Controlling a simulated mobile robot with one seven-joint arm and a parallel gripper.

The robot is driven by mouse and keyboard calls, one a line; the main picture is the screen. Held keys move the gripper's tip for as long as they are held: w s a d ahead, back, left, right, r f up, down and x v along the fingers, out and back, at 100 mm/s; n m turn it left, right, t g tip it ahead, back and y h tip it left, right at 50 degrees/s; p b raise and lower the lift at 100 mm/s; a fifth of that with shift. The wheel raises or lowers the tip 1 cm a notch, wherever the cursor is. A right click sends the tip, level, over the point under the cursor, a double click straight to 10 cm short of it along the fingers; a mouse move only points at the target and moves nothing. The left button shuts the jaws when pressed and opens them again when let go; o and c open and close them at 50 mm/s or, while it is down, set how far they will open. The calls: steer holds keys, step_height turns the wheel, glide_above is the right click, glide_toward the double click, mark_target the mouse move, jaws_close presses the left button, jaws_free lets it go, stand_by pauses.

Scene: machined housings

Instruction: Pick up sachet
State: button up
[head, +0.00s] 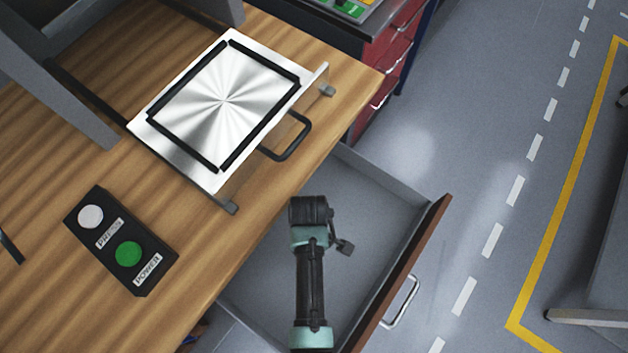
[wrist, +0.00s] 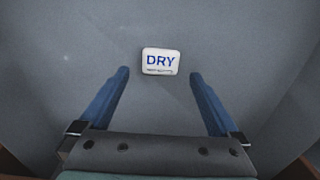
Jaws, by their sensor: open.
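The sachet (wrist: 160,61) is small and white with blue "DRY" lettering. In the wrist view it lies on the grey drawer floor, just beyond my fingertips and roughly centred between them. My gripper (wrist: 160,78) is open, with its two blue fingers apart and nothing between them. In the head view my arm reaches over the open drawer (head: 268,285). The sachet and my fingertips are hidden there behind my arm.
The wooden bench (head: 60,135) lies left of the drawer. On it are a metal plate with a handle (head: 288,140) and a button box (head: 120,240). The drawer's brown front (head: 405,270) stands to the right. A red cabinet (head: 392,55) is behind.

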step_height(320, 180, down, 2)
steer(key=shift+f, duration=0.1)
steer(key=c, duration=1.4)
steer(key=shift+c, duration=0.2)
